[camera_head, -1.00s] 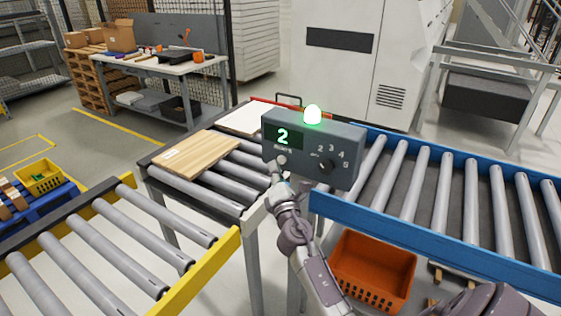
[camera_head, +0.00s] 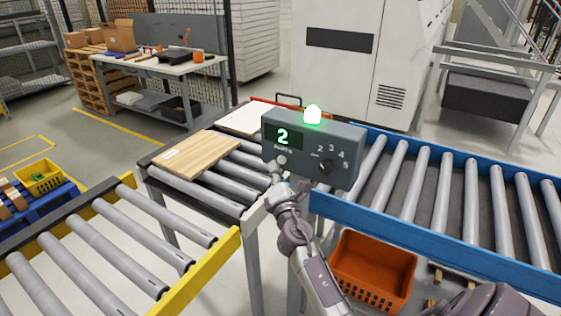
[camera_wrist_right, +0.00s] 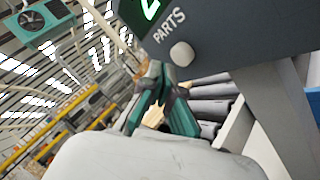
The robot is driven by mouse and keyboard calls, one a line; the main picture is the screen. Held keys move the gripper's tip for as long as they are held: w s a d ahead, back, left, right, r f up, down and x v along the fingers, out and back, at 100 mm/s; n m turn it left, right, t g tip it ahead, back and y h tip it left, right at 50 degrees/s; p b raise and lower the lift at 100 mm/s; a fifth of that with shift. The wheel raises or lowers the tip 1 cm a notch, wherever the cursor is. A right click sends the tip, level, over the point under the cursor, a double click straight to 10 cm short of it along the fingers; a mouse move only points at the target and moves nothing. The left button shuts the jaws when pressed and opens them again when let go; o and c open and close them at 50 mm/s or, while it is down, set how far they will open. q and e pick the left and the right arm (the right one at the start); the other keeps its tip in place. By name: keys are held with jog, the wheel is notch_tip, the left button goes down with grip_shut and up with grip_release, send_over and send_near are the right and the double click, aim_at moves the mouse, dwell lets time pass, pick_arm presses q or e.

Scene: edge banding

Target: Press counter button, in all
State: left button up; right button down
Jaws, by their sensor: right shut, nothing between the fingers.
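The grey counter box (camera_head: 340,143) stands at the roller conveyors, with a green "2" on its display (camera_head: 283,136) and a lit green lamp (camera_head: 312,114) on top. Its round pale button (camera_head: 281,160) sits below the display; it also shows in the right wrist view (camera_wrist_right: 182,54), under the word PARTS. A dial (camera_head: 325,166) is at the box's right. My right gripper (camera_head: 276,176) is shut and empty, its tips just below the button. In the wrist view the fingertips (camera_wrist_right: 155,75) appear close to the button and apart from it. My left gripper is not in view.
A wooden board (camera_head: 196,154) and a white board (camera_head: 246,119) lie on the rollers to the left. A blue-railed conveyor (camera_head: 430,233) runs right. An orange crate (camera_head: 372,270) is below it. A yellow-railed conveyor (camera_head: 203,273) is at the front left.

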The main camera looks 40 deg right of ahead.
jog(key=shift+d, duration=0.15)
jog(key=shift+w+d, duration=0.15)
jog(key=shift+d, duration=0.1)
jog(key=shift+w+d, duration=0.2)
jog(key=shift+d, duration=0.25)
dwell(0.9)
jog(key=shift+a, duration=0.1)
jog(key=shift+s+a, duration=0.4)
jog(key=shift+a, duration=0.35)
jog(key=shift+s+a, duration=0.3)
jog(key=shift+a, duration=0.45)
jog(key=shift+s+a, duration=0.35)
jog(key=shift+a, duration=0.45)
jog(key=shift+s+a, duration=0.3)
jog(key=shift+a, duration=0.45)
